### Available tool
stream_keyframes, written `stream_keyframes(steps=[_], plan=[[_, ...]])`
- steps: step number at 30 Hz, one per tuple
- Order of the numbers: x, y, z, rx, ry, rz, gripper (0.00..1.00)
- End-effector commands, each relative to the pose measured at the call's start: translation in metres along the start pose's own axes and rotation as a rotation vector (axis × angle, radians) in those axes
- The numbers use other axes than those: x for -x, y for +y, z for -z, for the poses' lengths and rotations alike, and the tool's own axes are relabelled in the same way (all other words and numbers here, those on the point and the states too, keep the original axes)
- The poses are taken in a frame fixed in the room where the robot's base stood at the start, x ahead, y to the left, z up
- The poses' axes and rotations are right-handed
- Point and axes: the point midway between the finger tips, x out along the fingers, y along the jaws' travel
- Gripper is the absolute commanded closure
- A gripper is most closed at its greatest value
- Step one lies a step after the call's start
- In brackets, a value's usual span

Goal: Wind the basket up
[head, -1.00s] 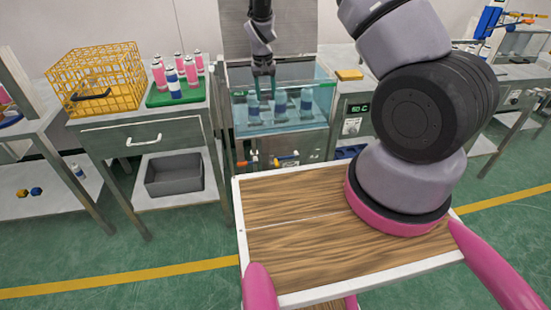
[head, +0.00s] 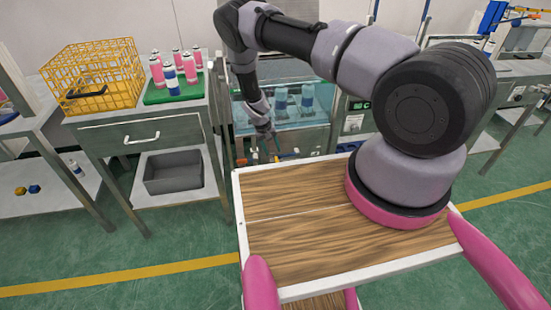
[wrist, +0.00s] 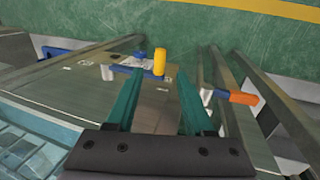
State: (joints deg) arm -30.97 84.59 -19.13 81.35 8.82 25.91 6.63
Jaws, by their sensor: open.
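My gripper (wrist: 158,82) is open and empty, with its two teal fingers pointing at the front panel of the water tank. A yellow grip (wrist: 160,60) on a blue crank arm shows between and just beyond the fingertips in the wrist view; it looks untouched. An orange-ended handle (wrist: 243,98) stands on the same panel, outside the fingers to the right. In the head view my gripper (head: 273,146) is low in front of the tank (head: 312,118). Blue-and-white cans (head: 307,97) show in the tank; the basket itself cannot be made out, and my arm hides part of the tank.
A yellow wire basket (head: 92,78) and a green tray (head: 172,95) with pink and blue cans stand on the left bench. A grey bin (head: 173,172) sits on its lower shelf. The machine with a green display stands right of the tank, partly behind my arm.

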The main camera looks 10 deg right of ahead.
Motion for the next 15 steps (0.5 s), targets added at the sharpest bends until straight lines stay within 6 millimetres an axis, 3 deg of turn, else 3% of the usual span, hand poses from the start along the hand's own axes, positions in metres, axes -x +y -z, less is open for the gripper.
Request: stream_keyframes(steps=[6, 15], plan=[[-0.040, 0.000, 0.000, -0.001, 0.000, 0.000, 0.47], [-0.060, 0.000, 0.000, -0.001, 0.001, 0.001, 0.47]])
